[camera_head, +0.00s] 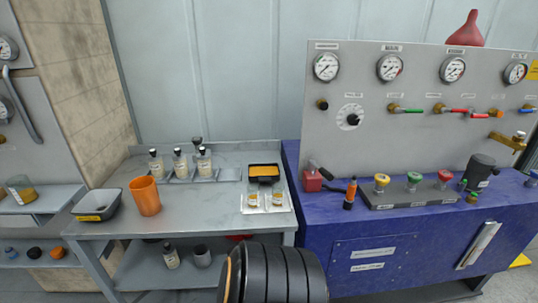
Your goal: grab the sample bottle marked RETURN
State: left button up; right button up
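Several bottles that could be sample bottles are in view, but their labels are too small to read, so I cannot tell which is marked RETURN. Three clear bottles with dark caps and pale labels stand upright in a row at the back of the grey table: the left bottle (156,167), the middle bottle (180,166) and the right bottle (204,164). Another dark-capped bottle (171,258) stands on the shelf below. Two small amber containers, the left one (253,200) and the right one (278,200), sit on a pale tray (266,209). Neither gripper shows.
An orange cup (146,196) and a dark bin (97,205) stand on the grey table's (200,222) left side. A black-orange box (264,172) is behind the pale tray. The blue bench (360,235) with a gauge panel (420,130) is at right. The table's front middle is clear.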

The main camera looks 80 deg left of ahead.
aim_at(253, 195)
jog(key=k+u, duration=0.15)
jog(key=u, duration=0.2)
jog(key=k+u, duration=0.1)
jog(key=u, duration=0.25)
jog(key=k+u, duration=0.15)
jog(key=u, duration=1.65)
